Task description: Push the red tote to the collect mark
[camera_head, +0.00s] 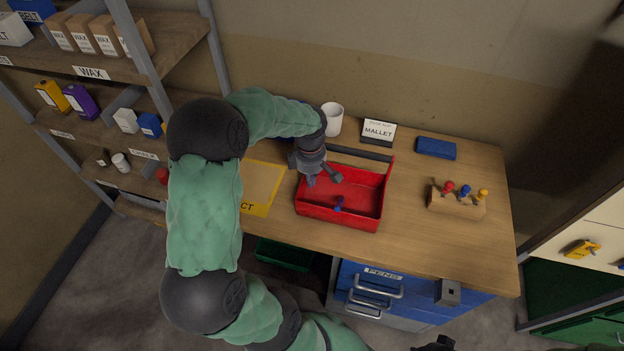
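The red tote (338,217) sits on the wooden bench, with a dark handle bar along its back. A small dark and reddish item (339,204) lies inside it. The yellow-edged collect mark (262,210) is just left of the tote; its lettering is partly covered by my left arm, and only "CT" shows. My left gripper (324,179) points down at the left part of the tote, with its fingers apart. I cannot tell whether it touches the tote. A dark piece at the bottom edge may be my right gripper, but it is too cut off to tell.
A white mug (332,119), a MALLET sign (378,133) and a blue box (436,148) stand along the back. A wooden block (456,202) with coloured-handled tools is at right.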

